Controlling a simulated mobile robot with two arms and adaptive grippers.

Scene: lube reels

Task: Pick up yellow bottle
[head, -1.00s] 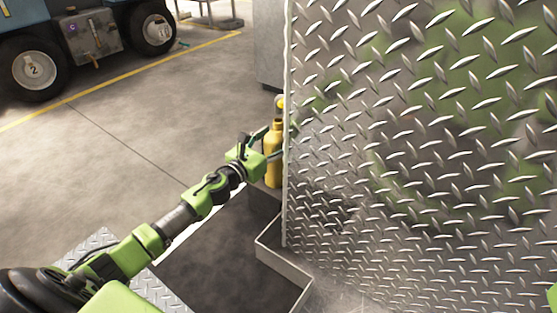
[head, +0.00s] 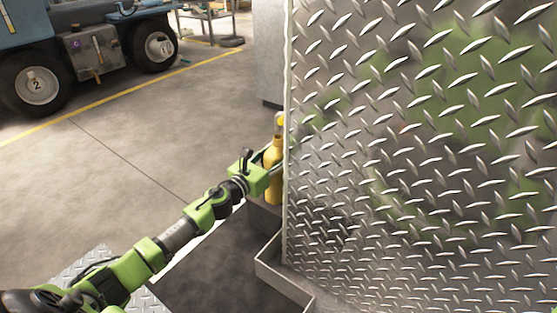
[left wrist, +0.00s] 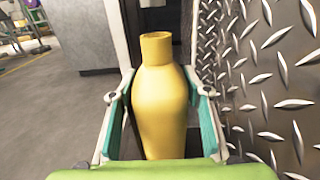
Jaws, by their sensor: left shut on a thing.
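The yellow bottle (head: 273,172) stands upright beside the left edge of the diamond-plate panel in the head view, partly hidden by my gripper and the panel edge. In the left wrist view the bottle (left wrist: 161,100) fills the middle, its neck at the top. My left gripper (head: 272,160) reaches it from the left. In the left wrist view its two fingers (left wrist: 161,108) lie on either side of the bottle body and are shut on it. The bottle's base is hidden in the wrist view. My right gripper is not in view.
The large diamond-plate panel (head: 420,130) stands close on the right of the bottle. A metal-rimmed tray (head: 282,277) lies low in front of it. A blue vehicle (head: 85,45) stands at the back left. The concrete floor (head: 150,120) between is open.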

